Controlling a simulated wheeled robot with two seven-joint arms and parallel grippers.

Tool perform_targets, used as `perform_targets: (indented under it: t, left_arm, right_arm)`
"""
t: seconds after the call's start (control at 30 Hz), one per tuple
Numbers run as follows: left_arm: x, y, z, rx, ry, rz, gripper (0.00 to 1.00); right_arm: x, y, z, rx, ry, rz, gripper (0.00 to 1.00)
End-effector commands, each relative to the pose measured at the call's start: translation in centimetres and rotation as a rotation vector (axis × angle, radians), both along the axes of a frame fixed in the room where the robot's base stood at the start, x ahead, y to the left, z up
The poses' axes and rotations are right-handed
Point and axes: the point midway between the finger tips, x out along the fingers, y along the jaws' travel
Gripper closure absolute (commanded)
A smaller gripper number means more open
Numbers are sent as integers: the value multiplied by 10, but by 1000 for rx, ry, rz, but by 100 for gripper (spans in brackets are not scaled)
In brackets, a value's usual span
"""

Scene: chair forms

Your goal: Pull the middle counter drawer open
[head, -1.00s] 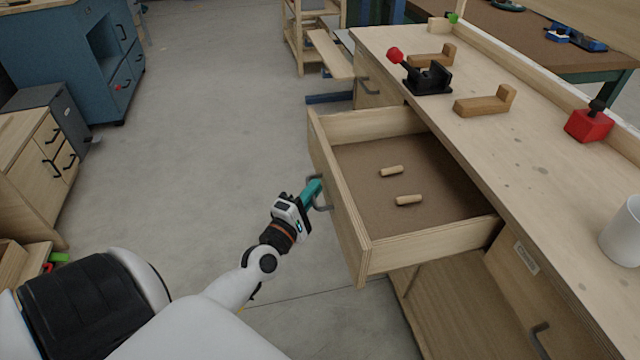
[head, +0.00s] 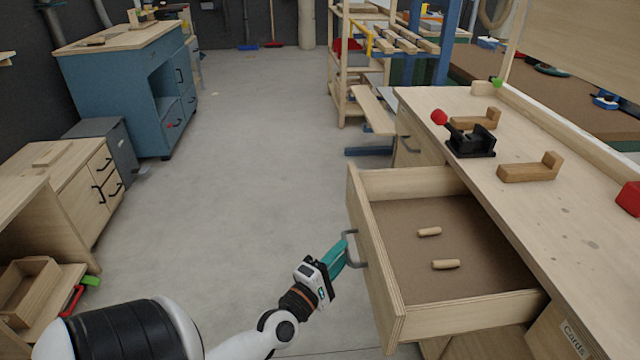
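The middle counter drawer (head: 378,275) stands well out from the wooden counter (head: 545,205) in the head view. Its brown floor and two small wooden dowels, one farther back (head: 429,231) and one nearer (head: 446,264), show inside. The grey bar handle (head: 361,264) is on its front, on the left side. My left gripper (head: 340,255) reaches in from the lower left. Its teal fingers lie close together over the handle's bar and appear shut on it. The fingers partly cover the bar. My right gripper is not in view.
A black toggle clamp with a red knob (head: 470,140) and wooden blocks (head: 530,169) sit on the counter. Open grey floor (head: 240,170) lies left of the drawer. A blue cabinet (head: 125,100) and a low wooden cabinet (head: 75,195) line the left side.

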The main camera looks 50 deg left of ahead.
Motion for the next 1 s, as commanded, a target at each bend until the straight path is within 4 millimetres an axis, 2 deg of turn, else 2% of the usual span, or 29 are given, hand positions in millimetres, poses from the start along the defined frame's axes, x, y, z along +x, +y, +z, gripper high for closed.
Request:
perform_targets:
  t: [0.03, 0.2, 0.4, 0.6, 1.0]
  left_arm:
    - [-12, -2, -5, 1, 6, -2, 68]
    - [-46, -7, -9, 2, 6, -3, 68]
    - [-75, -10, -12, 1, 4, -1, 68]
    - [-87, -12, -13, 0, 1, 0, 68]
    - [-88, -12, -13, -1, 1, 0, 68]
  right_arm:
    - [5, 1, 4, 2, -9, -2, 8]
    - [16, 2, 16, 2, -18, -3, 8]
    - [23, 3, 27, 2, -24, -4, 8]
    - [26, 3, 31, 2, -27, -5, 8]
    - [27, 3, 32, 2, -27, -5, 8]
